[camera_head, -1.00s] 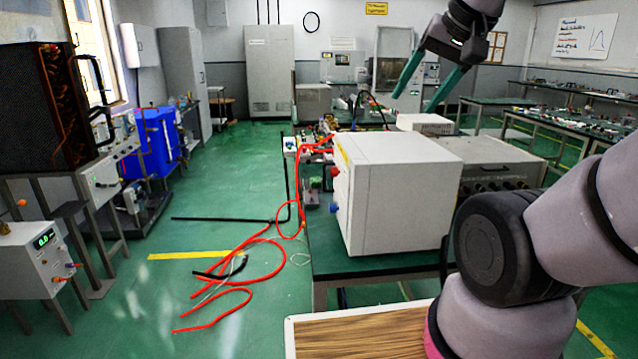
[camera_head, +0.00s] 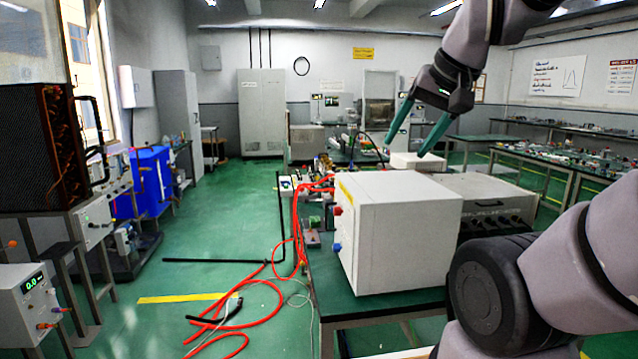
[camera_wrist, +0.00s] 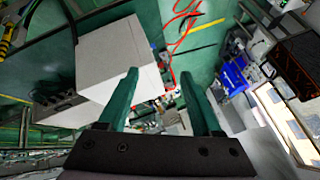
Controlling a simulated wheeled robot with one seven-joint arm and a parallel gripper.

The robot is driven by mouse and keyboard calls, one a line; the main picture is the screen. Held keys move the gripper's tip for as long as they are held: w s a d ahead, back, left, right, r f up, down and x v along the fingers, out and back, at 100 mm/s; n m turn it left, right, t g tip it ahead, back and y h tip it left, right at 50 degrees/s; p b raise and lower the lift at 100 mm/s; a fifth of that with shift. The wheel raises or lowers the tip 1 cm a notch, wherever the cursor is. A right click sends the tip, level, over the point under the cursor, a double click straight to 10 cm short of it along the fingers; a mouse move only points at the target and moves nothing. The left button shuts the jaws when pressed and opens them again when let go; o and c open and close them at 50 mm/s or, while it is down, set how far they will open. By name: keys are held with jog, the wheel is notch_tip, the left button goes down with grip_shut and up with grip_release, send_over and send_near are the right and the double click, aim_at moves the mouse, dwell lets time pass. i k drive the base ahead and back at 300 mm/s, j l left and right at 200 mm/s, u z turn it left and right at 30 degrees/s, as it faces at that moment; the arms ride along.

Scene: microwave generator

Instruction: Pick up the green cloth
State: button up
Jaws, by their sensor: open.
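I cannot make out a green cloth with certainty. A small green thing (camera_head: 314,222) lies near the left edge of the green-topped table (camera_head: 318,262), beside the large white box; it is too small to tell what it is. My gripper (camera_head: 405,148) is open and empty, in the air above and behind the white box in the head view. In the wrist view, the two green fingers of my gripper (camera_wrist: 158,76) are apart with nothing held between them.
The large white box (camera_head: 405,235) fills the table's near part, with a grey instrument (camera_head: 510,205) to its right. Red cables (camera_head: 262,318) hang from the table onto the floor. The green floor (camera_head: 220,225) to the left is mostly clear. Shelves with equipment (camera_head: 560,155) stand right.

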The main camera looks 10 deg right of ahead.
aim_at(314, 221)
jog(key=i+j+u, duration=0.2)
jog(key=u, duration=0.2)
jog(key=i+j+u, duration=0.1)
jog(key=i+u, duration=0.5)
jog(key=i, duration=0.6)
jog(key=i+z, duration=0.3)
jog(key=i+j+z, duration=0.4)
jog(key=i+z, duration=0.15)
jog(key=z, duration=0.15)
jog(key=i+j+z, duration=0.45)
jog(key=z, duration=0.3)
jog(key=i+j+z, duration=0.15)
jog(key=j+z, duration=0.2)
